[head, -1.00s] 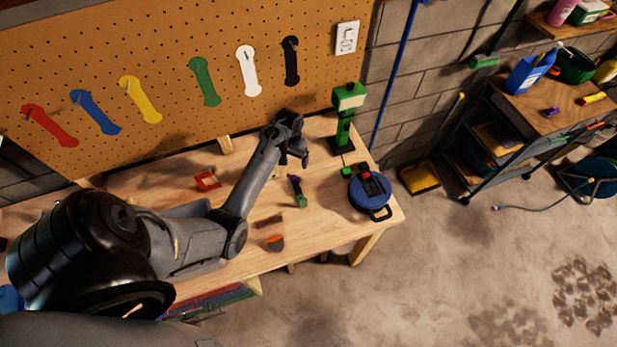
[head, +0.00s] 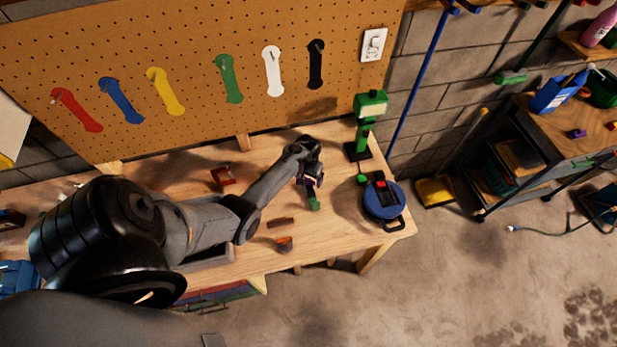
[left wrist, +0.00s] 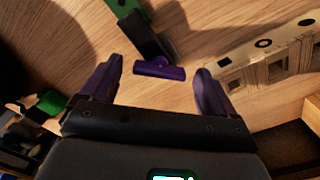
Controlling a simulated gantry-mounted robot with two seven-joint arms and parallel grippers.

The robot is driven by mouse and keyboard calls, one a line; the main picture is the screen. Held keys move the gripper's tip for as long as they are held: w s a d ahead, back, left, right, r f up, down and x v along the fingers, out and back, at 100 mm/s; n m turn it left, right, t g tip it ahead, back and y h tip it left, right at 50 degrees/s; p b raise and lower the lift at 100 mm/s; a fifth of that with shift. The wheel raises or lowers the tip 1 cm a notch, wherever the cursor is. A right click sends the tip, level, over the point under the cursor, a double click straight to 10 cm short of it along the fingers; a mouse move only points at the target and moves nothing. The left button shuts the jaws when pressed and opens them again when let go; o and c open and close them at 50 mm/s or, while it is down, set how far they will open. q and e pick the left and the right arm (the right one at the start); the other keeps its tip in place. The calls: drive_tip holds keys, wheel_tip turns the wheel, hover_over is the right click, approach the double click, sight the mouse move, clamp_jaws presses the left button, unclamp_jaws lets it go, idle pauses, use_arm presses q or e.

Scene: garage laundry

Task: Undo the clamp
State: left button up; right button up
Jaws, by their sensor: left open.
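A tool with a green end, a dark bar and a purple crosspiece, which looks like the clamp (head: 314,203), lies on the wooden workbench. In the left wrist view the purple crosspiece (left wrist: 160,69) shows between and just beyond my fingertips, with the dark bar and green part running up and left from it. My left gripper (head: 310,177) is above the crosspiece end and partly hides it in the head view. In the left wrist view its two purple fingers stand wide apart, with no visible contact. My right gripper is not in view.
A blue round device (head: 383,200) and a green stand (head: 365,130) are to the right on the bench (head: 345,235). A red item (head: 222,176) and an orange-and-grey item (head: 285,243) lie to the left. A pegboard (head: 190,50) rises behind. A pale strip with holes (left wrist: 262,44) shows at right in the wrist view.

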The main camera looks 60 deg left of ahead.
use_arm(q)
drive_tip(key=c, duration=1.1)
drive_tip(key=shift+o, duration=0.2)
drive_tip(key=shift+r+n+p, duration=0.2)
drive_tip(key=shift+n+p, duration=0.4)
drive_tip(key=shift+d+n+p, duration=0.1)
drive_tip(key=shift+n+p, duration=0.2)
drive_tip(key=shift+n, duration=0.2)
drive_tip(key=shift+f+n, duration=0.2)
drive_tip(key=shift+n, duration=0.5)
drive_tip(key=o, duration=1.1)
drive_tip(key=shift+c, duration=0.2)
